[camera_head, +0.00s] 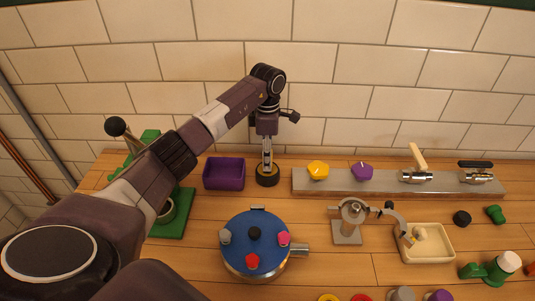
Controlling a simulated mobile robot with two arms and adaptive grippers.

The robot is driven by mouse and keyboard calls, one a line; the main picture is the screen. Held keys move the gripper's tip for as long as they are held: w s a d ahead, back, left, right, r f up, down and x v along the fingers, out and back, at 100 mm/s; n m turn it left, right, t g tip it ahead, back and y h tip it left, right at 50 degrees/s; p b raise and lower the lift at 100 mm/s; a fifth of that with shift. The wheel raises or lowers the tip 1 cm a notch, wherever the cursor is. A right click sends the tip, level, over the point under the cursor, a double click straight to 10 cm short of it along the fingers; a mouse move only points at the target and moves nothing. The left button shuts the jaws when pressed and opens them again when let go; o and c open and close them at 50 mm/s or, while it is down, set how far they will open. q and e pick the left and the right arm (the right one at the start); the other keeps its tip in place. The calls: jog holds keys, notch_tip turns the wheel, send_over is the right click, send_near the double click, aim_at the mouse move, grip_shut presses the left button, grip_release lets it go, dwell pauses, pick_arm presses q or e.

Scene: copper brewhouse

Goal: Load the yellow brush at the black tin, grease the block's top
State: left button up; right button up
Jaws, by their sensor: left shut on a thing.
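My left gripper (267,151) points straight down over the black tin (267,181), a small round pot near the wall with a yellowish-tan inside. Its fingers are shut on a slim thing, which I take for the yellow brush; it is mostly hidden by the fingers, and its lower end is at or just inside the tin's mouth. I cannot tell whether it touches the tin's contents. Which thing is the block is not clear from this view. My right gripper is out of the picture.
A purple bin (224,173) stands left of the tin. A blue-topped round pot (255,249) with coloured knobs is in front. A metal rail (400,184) with knobs and valves runs along the right. A metal stand (347,232) and a cream tray (434,251) are nearer.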

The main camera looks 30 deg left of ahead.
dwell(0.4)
pick_arm(q)
jog(key=shift+f, duration=0.35)
dwell(0.3)
jog(key=shift+r, duration=0.15)
dwell(0.3)
jog(key=shift+r+p, duration=2.05)
jog(key=shift+r, duration=1.35)
jog(key=shift+f, duration=0.1)
